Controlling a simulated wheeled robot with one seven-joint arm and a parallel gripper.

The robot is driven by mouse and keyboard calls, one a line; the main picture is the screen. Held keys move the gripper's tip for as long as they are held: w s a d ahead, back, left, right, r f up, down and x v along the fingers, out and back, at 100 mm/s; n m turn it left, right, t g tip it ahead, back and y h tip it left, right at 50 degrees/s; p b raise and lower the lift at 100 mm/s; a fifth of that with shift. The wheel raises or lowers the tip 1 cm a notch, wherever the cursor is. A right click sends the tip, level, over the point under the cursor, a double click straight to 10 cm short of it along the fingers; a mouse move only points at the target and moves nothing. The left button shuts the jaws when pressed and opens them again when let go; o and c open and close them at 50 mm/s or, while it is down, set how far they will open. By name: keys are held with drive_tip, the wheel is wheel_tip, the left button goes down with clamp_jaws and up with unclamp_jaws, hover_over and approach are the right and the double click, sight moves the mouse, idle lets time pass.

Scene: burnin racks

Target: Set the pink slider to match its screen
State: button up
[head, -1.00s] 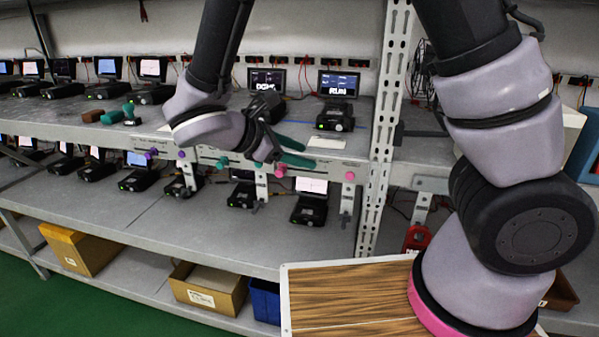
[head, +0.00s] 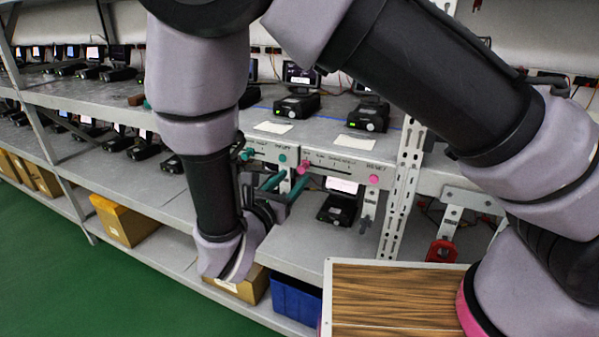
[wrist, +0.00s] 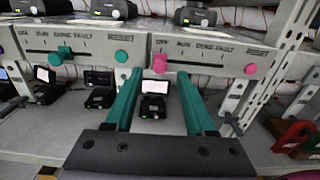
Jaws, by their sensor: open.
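The pink slider (wrist: 159,63) is a small knob at the left end of its slot, by the OFF mark, in the wrist view. It also shows in the head view (head: 303,167). My gripper (wrist: 157,76) is open, its teal fingers either side of the knob in the wrist view with gaps showing; I cannot tell its distance from the panel. In the head view my gripper (head: 285,184) is left of and below the knob. A round pink RESET button (wrist: 250,69) sits at the panel's right.
A teal slider (wrist: 65,52) and teal button (wrist: 121,56) are on the panel to the left. A rack upright (head: 403,190) stands right of the pink panel. A lower-shelf device (wrist: 153,105) sits below. A blue bin (head: 296,298) and wood-topped box (head: 395,300) stand lower down.

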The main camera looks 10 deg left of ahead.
sight(300, 170)
drive_tip(key=shift+x, duration=2.1)
clamp_jaws()
